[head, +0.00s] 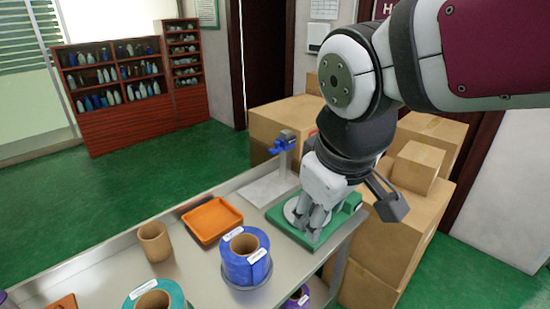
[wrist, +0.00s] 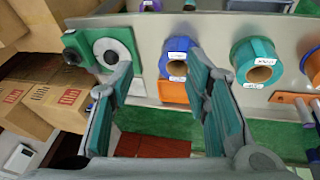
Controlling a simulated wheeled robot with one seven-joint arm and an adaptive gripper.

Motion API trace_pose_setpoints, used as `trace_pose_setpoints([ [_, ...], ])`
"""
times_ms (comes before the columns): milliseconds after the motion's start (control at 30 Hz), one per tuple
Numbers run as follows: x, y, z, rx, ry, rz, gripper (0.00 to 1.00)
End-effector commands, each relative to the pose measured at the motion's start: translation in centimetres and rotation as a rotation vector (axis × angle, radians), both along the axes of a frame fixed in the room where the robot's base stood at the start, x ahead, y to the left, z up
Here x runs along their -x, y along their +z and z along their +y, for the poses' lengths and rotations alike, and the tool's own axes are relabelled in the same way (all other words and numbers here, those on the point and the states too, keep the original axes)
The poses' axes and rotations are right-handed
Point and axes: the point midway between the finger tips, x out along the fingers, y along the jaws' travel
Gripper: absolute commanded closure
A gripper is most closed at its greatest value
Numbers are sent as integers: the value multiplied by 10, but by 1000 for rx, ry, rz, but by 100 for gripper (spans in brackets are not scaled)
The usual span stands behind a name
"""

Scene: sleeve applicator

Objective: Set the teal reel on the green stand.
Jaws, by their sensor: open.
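The teal reel (head: 143,303) stands at the bottom edge of the head view, partly cut off, with a brown core and a white label. It shows whole in the wrist view (wrist: 258,60), right of the blue reel. The green stand (head: 347,214) is at the table's right end and carries a pale round plate with no reel on it. It also shows at the left in the wrist view (wrist: 76,42). My gripper (head: 309,224) points down over the stand in the head view. In the wrist view its fingers (wrist: 162,66) are apart, with nothing between them.
A blue reel (head: 236,271) stands between the stand and the teal reel. An orange tray (head: 211,220) and a tan cup (head: 155,242) lie behind. A grey post with a blue head (head: 283,147) rises behind the stand. Cardboard boxes (head: 380,252) sit close beyond the table.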

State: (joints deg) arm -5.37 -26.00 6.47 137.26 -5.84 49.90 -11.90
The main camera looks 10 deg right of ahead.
Motion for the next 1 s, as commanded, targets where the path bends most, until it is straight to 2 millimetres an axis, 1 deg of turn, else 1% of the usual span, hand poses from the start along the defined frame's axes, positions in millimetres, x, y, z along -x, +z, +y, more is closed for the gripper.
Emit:
trace_pose_setpoints([
  [33,14,6,-12,-41,-90,-32,57],
  [100,30,10,-24,-96,-197,-58,57],
  [200,47,12,-34,-164,-311,-91,57],
  [300,58,12,-39,-209,-382,-107,57],
  [467,64,12,-41,-233,-419,-116,57],
  [1000,63,13,-41,-232,-415,-116,57],
])
